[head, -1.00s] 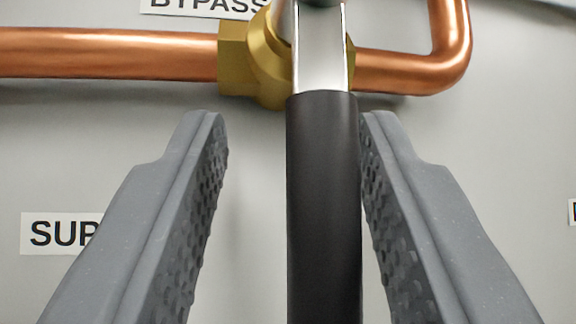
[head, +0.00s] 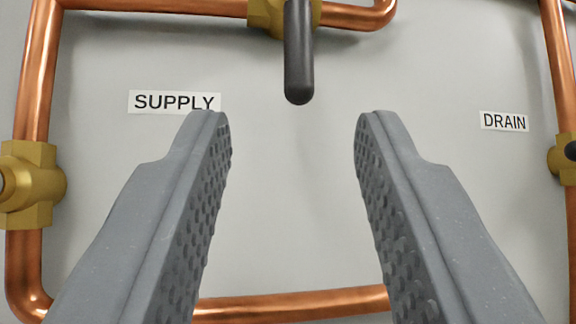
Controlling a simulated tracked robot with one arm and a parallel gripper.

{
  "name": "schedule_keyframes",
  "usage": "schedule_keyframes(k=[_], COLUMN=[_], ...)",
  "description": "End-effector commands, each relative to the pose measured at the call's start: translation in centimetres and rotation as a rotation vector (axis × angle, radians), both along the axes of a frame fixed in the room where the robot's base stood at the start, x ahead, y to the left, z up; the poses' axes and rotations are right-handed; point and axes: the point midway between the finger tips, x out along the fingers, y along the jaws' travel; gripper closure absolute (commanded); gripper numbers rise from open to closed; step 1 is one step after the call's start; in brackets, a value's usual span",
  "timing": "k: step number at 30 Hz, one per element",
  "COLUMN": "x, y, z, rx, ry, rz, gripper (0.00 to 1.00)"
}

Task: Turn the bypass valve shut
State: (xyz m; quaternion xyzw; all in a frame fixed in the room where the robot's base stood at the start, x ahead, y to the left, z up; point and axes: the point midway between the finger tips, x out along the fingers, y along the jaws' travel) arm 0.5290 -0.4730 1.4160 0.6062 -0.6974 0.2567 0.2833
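The bypass valve's black handle grip (head: 299,55) hangs straight down from its brass body (head: 266,14) at the top of the head view. The handle stands across the line of the copper bypass pipe (head: 345,15). The top of the valve and its label are cut off by the picture edge. My gripper (head: 293,125) is open and empty.
A brass valve (head: 32,183) on a copper pipe stands at the left, near a SUPPLY label (head: 175,102). A DRAIN label (head: 504,121) and another brass valve (head: 563,158) are at the right. A copper pipe (head: 290,304) runs along the bottom.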

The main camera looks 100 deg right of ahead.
Motion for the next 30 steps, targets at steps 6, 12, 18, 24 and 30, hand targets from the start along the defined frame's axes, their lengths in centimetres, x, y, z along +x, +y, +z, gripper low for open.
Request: schedule_keyframes(k=[6, 12, 18, 24, 30], x=[0.3, 0.4, 0.4, 0.5, 3.2], y=[1.9, 2.4, 2.4, 2.5, 4.4], z=[-1.9, -2.4, -2.4, -2.4, 0.5], rx=[0.001, 0.001, 0.001, 0.001, 0.024], ry=[0.0, 0.001, 0.001, 0.0, -0.009], rz=[0.0, 0.001, 0.001, 0.007, 0.187], gripper=[0.65, 0.65, 0.65, 0.65, 0.65])
